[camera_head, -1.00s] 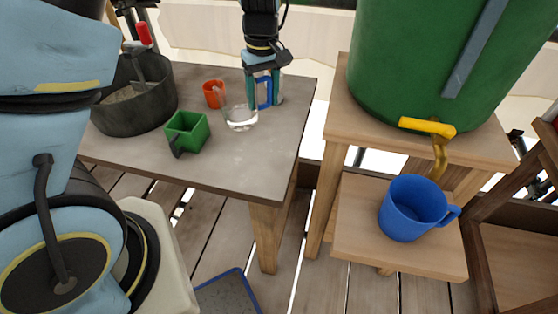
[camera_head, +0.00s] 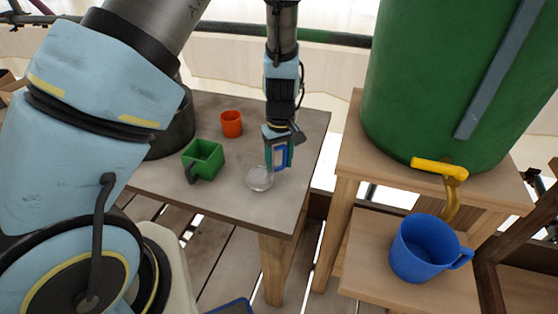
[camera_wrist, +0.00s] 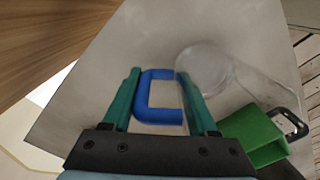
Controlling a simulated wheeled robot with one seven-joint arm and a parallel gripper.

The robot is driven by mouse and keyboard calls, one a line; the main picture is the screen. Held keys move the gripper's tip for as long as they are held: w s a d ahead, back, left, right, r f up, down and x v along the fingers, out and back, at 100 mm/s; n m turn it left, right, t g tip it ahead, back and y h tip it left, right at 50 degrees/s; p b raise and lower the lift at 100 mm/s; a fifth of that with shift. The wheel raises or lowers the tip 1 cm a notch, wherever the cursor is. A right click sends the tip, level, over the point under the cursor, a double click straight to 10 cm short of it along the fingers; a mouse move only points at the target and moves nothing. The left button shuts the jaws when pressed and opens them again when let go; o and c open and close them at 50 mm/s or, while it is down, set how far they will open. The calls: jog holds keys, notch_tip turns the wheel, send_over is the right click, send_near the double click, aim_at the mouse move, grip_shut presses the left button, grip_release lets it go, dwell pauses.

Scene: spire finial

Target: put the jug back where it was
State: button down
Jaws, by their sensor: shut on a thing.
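A clear jug (camera_head: 259,179) is at the right part of the grey table, beside a green square cup. Its body is see-through and faint, and its blue handle (camera_wrist: 148,98) stands between my gripper's green fingers in the wrist view. My gripper (camera_head: 279,153) points down and is shut on this handle. In the wrist view, my gripper (camera_wrist: 160,100) has a finger on each side of the handle, and the clear body (camera_wrist: 205,70) lies to its right. I cannot tell whether the jug's base touches the table.
The green cup (camera_head: 203,158) stands left of the jug, and an orange mug (camera_head: 231,124) behind. The grey table (camera_head: 235,205) is bare at its front. To the right, a blue mug (camera_head: 420,250) sits on a wooden shelf below the yellow tap (camera_head: 438,168) of a green barrel (camera_head: 430,80).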

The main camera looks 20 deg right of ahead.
jog(key=shift+f, duration=0.15)
jog(key=shift+c, duration=0.9)
grip_release()
notch_tip(320, 180, up, 12)
jog(key=shift+d+r+b, duration=0.15)
jog(key=shift+r+b, duration=0.05)
jog(key=shift+b, duration=0.6)
jog(key=a+r, duration=0.2)
jog(key=a, duration=1.3)
jog(key=a+r+m+t, duration=0.1)
jog(key=a+r, duration=0.1)
jog(key=a, duration=1.4)
jog(key=shift+w+a+r+t, duration=0.25)
jog(key=shift+w+r+t, duration=0.05)
jog(key=shift+w+r, duration=0.15)
